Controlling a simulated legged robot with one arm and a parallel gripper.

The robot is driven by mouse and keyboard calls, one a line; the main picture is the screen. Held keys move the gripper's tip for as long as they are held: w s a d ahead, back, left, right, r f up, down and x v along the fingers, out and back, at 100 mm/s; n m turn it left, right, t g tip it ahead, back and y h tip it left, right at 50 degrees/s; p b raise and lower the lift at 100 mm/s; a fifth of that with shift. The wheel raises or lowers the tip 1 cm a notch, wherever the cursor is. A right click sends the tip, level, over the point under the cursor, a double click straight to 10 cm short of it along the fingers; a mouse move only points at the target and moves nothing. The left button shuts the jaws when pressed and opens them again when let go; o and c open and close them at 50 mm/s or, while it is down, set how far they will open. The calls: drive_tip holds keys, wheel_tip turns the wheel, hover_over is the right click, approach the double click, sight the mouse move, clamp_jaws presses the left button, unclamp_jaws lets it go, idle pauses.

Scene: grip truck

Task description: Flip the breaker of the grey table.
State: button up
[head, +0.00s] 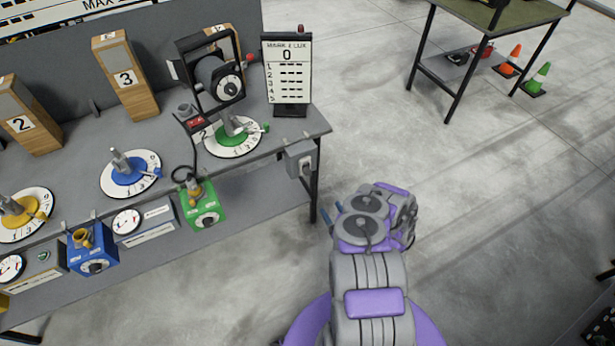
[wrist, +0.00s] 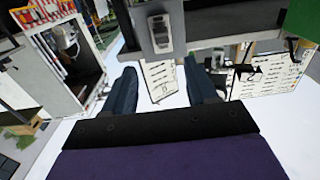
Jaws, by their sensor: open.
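The grey table (head: 255,120) fills the left of the head view. A small grey breaker box (head: 300,158) is fixed to its front edge near the right corner, with a cable at it. In the wrist view a grey box with a lighter switch-like part (wrist: 160,33) appears ahead, above the gap between my fingers; it looks like the same breaker. Whether its switch is up or down I cannot tell. My gripper (head: 333,213) is in front of the table's right corner, below and to the right of the box. In the wrist view my gripper (wrist: 163,88) is open and empty, apart from the box.
On the table stand a scoreboard (head: 287,72), a dark machine (head: 215,80), a green dial (head: 233,137) and wooden blocks (head: 125,78). A green box (head: 200,205) hangs at the front. Another table (head: 500,28) stands behind right. The floor between is clear.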

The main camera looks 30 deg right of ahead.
sight(307, 171)
drive_tip(key=w+b, duration=0.2)
drive_tip(key=w, duration=1.5)
drive_tip(key=shift+w+a, duration=0.15)
drive_tip(key=shift+a, duration=0.3)
drive_tip(key=shift+d, duration=0.35)
drive_tip(key=c, duration=0.6)
drive_tip(key=shift+a, duration=0.2)
drive_tip(key=c, duration=0.5)
drive_tip(key=shift+o, duration=0.2)
drive_tip(key=shift+r, duration=0.1)
